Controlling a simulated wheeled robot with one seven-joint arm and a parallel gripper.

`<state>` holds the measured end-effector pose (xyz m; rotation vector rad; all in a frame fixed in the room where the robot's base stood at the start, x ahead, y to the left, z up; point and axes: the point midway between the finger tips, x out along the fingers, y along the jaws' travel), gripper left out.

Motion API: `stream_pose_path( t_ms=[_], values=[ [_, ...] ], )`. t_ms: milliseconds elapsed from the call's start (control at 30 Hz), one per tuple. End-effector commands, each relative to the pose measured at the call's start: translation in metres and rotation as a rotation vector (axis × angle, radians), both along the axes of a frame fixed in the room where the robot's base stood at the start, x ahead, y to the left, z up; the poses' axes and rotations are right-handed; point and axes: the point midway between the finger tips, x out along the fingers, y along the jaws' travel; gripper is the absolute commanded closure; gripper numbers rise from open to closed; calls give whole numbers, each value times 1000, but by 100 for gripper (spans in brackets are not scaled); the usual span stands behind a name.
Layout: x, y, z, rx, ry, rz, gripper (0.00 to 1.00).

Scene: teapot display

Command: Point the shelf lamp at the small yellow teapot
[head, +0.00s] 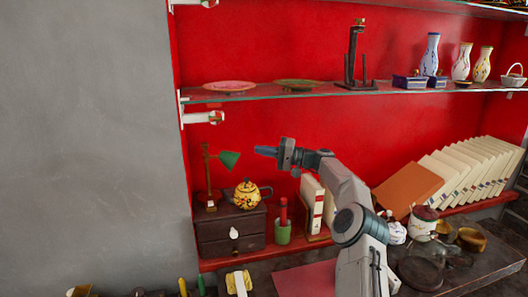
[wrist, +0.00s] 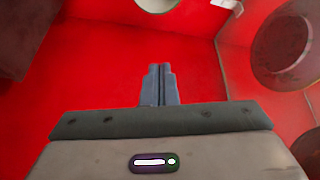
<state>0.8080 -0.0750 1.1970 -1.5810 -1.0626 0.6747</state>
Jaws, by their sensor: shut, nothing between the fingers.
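The shelf lamp, with a brown stem (head: 207,178) and a green shade (head: 229,160), stands on the left of a small dark chest. Its shade is on the right of the stem; its exact facing is too small to tell. The small yellow teapot (head: 247,195), with dark patterning, sits on the same chest, right of the lamp and below the shade. My gripper (head: 262,150) is shut and empty, pointing left, to the right of the shade and apart from it. In the wrist view my shut fingers (wrist: 160,70) show against red; neither lamp nor teapot is clearly recognisable there.
A glass shelf (head: 300,94) with plates and vases runs above my gripper. The dark chest (head: 232,229) stands on the lower shelf, beside a green pot (head: 283,234) and upright books (head: 312,203). A grey wall (head: 90,140) lies left.

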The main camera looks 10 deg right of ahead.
Motion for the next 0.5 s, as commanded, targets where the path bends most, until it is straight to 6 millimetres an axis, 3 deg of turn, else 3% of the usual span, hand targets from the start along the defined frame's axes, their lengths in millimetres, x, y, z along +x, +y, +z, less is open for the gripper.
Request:
stream_pose_path(
  t_ms=[300, 500],
  values=[
    [32, 66, 11, -1, 1, 2, 100],
    [19, 59, 4, 0, 1, -2, 100]
  ],
)
